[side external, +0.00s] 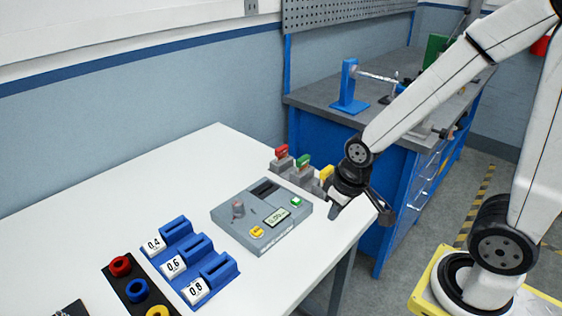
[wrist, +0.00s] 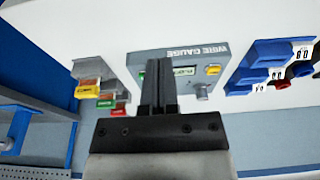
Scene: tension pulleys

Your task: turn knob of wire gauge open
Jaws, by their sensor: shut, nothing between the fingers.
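The wire gauge (side external: 262,215) is a grey box lying on the white table, with a small display, a green button and a yellow button. Its knob (side external: 238,209) is a grey upright cylinder on the left part of the top face. In the wrist view the gauge (wrist: 190,56) is upside down, and the knob (wrist: 203,92) shows to the right of the fingers. My gripper (wrist: 159,66) is shut and empty. In the side view my gripper (side external: 335,209) hangs by the table edge, to the right of the gauge and apart from the knob. The fingers hide part of the gauge in the wrist view.
Red, green and yellow-topped grey blocks (side external: 303,168) stand behind the gauge, close to my wrist. Blue holders marked 0.4, 0.6 and 0.8 (side external: 221,266) and a black tray with coloured rings (side external: 125,286) stand at the front left. The table's back left is clear.

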